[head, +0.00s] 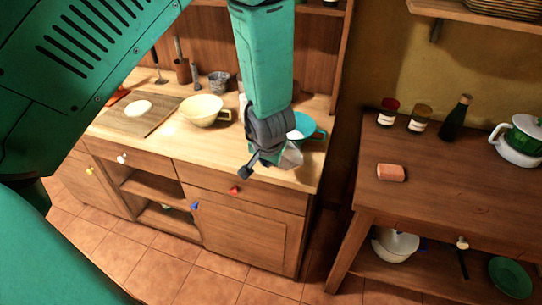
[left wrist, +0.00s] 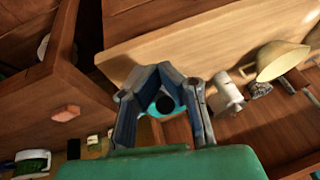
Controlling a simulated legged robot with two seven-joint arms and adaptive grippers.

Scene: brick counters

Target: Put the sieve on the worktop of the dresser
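My left gripper (head: 265,162) hangs over the front right part of the dresser worktop (head: 240,160). In the left wrist view its finger ends (left wrist: 161,70) come together, and I see nothing clearly held between them. A cream bowl with a handle (head: 203,110) stands on the worktop left of the gripper; it also shows in the left wrist view (left wrist: 281,60). A teal vessel with a handle (head: 304,126) is behind the gripper and partly hidden by it. I cannot tell which vessel is the sieve. My right gripper is not in view.
A cutting board (head: 138,117) with a pale round item lies at the worktop's left. A grey mortar (head: 219,81) stands at the back. The right table (head: 445,200) holds jars, a bottle, a pot and an orange block. A white bowl (head: 395,246) sits on its lower shelf.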

